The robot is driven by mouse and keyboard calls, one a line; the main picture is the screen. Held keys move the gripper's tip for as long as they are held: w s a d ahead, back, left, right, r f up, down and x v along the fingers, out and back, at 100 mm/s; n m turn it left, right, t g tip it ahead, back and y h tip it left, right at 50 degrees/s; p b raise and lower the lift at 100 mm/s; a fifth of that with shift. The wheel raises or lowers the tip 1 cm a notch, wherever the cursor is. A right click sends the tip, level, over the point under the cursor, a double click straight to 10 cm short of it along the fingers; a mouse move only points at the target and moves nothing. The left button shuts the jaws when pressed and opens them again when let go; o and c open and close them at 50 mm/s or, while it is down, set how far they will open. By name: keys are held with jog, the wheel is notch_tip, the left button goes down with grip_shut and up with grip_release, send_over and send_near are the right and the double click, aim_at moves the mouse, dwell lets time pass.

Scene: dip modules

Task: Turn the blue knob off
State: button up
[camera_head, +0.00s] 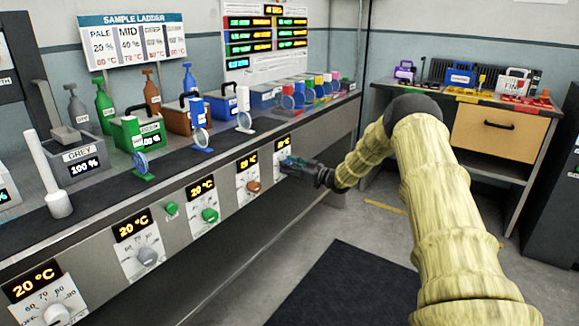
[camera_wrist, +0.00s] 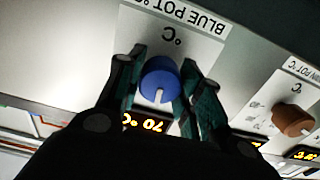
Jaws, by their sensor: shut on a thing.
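The blue knob (camera_wrist: 159,80) is on a white panel labelled "BLUE POT °C" (camera_wrist: 180,25), which appears upside down in the wrist view. A white pointer line on the knob runs toward the lower edge of that view. A lit display (camera_wrist: 150,123) beside it reads 70 °C. My gripper (camera_wrist: 161,78) has one finger on each side of the knob and is shut on it. In the head view my gripper (camera_head: 290,165) is at the counter front, and it hides most of the blue knob.
A brown knob (camera_wrist: 293,119) is beside the blue one; it also shows in the head view (camera_head: 253,187). A green knob (camera_head: 209,215) and grey knob (camera_head: 147,256) line the same front. Pots and bottles stand on the dark counter (camera_head: 185,165). Floor beside it is clear.

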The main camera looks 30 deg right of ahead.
jog(key=n, duration=1)
jog(key=shift+f+n, duration=0.1)
jog(key=shift+n, duration=2.1)
jog(key=o, duration=1)
jog(key=shift+o, duration=0.2)
jog(key=v, duration=1.2)
jog(key=shift+f, duration=0.15)
